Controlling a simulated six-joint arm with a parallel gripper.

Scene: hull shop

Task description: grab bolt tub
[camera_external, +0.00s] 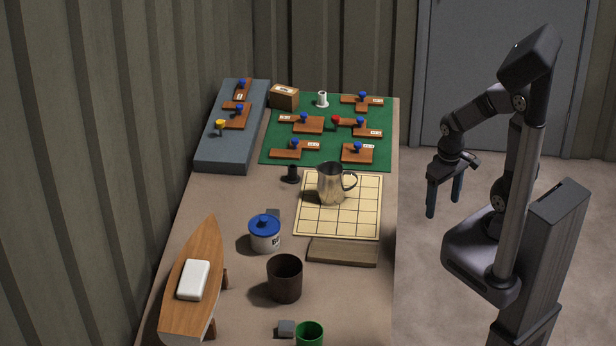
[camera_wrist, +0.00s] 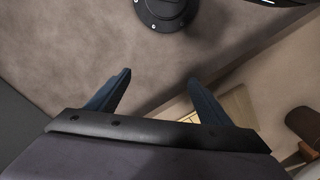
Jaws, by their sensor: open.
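The bolt tub (camera_external: 264,238) is a small white tub with a blue lid and a partly visible dark label. It stands upright on the workbench (camera_external: 235,200), left of the grid board, in the external view. My gripper (camera_external: 444,206) hangs fingers down off the right side of the bench, well apart from the tub. It is open, with nothing between its fingers. In the wrist view my gripper (camera_wrist: 160,78) shows both fingers spread over the floor and the bench edge. I cannot make out the tub there.
A metal pitcher (camera_external: 331,184) stands on the grid board (camera_external: 354,220). A wooden boat hull (camera_external: 186,262) carries a white block. A grey-brown plank (camera_external: 342,252) lies nearby.

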